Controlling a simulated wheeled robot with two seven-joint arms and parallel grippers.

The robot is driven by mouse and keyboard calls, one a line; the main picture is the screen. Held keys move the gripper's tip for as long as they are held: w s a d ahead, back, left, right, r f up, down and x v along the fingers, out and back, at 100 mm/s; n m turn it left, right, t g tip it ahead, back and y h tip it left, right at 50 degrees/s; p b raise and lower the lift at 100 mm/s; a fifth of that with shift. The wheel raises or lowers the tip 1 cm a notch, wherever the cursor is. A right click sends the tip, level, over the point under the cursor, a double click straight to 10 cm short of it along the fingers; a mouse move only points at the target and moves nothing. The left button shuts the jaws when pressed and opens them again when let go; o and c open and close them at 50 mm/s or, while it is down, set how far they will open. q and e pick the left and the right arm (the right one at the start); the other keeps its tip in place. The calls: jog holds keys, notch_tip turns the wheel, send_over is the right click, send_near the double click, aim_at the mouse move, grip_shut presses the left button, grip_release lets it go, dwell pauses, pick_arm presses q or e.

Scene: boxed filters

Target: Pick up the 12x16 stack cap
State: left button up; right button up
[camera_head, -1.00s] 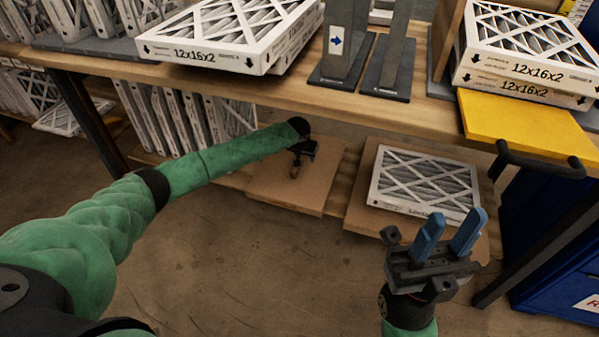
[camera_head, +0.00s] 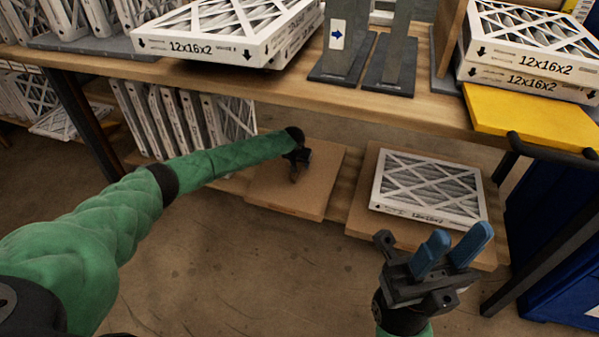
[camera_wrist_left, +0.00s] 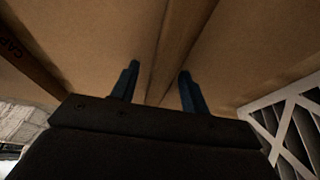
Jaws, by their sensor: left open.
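A flat brown cardboard piece (camera_head: 318,190) lies on the lower shelf; I take it to be the stack cap, though its label is unreadable in the head view. In the left wrist view, brown cardboard (camera_wrist_left: 80,35) fills much of the picture, with partial dark lettering like "CAP" at the left edge. My left gripper (camera_head: 295,178) is over this cardboard, pointing down. Its blue fingers (camera_wrist_left: 160,85) are apart with nothing visible between them; contact with the cardboard cannot be told. My right gripper (camera_head: 452,250) is open and empty, in front of the lower shelf.
A white-framed filter (camera_head: 428,186) lies on a second cardboard piece (camera_head: 362,222) to the right. Upright filters (camera_head: 185,115) stand left on the lower shelf. The upper wooden shelf (camera_head: 290,100) overhangs the left gripper.

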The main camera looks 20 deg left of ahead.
pick_arm(q)
grip_shut()
dwell(0.3)
